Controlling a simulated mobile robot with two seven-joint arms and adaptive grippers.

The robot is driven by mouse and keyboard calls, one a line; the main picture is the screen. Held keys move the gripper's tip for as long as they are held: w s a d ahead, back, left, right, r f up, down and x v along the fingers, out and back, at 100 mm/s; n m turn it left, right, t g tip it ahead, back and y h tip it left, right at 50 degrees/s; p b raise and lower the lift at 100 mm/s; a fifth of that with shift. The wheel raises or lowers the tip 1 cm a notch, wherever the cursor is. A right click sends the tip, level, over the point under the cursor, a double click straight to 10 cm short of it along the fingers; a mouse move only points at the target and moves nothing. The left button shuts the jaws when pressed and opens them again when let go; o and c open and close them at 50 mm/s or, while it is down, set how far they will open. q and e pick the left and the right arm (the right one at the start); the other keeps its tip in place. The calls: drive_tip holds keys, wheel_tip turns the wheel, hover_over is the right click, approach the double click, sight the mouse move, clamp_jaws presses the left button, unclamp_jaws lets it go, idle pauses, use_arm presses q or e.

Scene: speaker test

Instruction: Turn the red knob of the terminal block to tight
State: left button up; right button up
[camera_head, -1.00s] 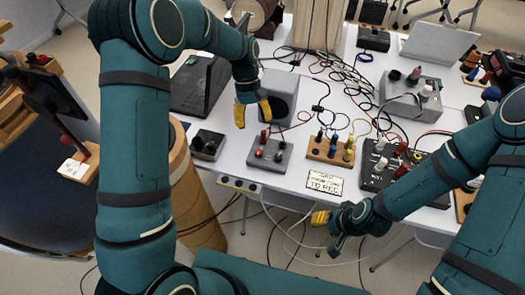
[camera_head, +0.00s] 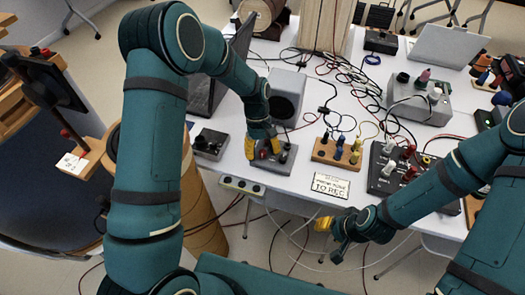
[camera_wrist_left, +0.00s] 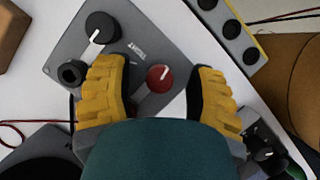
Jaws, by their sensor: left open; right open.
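The terminal block is a grey box (camera_head: 286,160) near the table's front edge; in the left wrist view its grey top (camera_wrist_left: 150,35) fills the upper middle. The red knob (camera_wrist_left: 160,78) there is round, with a short white mark toward its upper right. A black knob (camera_wrist_left: 102,28) with a white pointer sits on the same top. My left gripper (camera_head: 263,146) is over the block. Its yellow fingers stand open on either side of the red knob, with visible gaps. My right gripper (camera_head: 333,238) is open and empty in front of the table edge.
A wooden block with colored posts (camera_head: 337,152) stands right of the terminal block, a dark box (camera_head: 208,145) left of it. A speaker (camera_head: 287,95) stands behind. A sign card (camera_head: 330,185) lies at the front edge. Cables cross the table behind.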

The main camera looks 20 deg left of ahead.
use_arm(q)
clamp_jaws()
drive_tip(key=m+y+p, duration=0.1)
drive_tip(key=m, duration=0.1)
drive_tip(key=shift+d+m+g, duration=0.1)
drive_tip(key=shift+m+g, duration=0.3)
drive_tip(key=m+y+p, duration=0.1)
drive_tip(key=m, duration=0.2)
drive_tip(key=shift+m, duration=0.3)
drive_tip(key=m+y+p, duration=0.1)
drive_tip(key=m+y, duration=0.1)
drive_tip(key=m, duration=0.2)
drive_tip(key=shift+s, duration=0.1)
drive_tip(key=shift+f+m+t+y, duration=0.1)
drive_tip(key=shift+m+t+y, duration=0.35)
drive_tip(key=shift+m, duration=1.35)
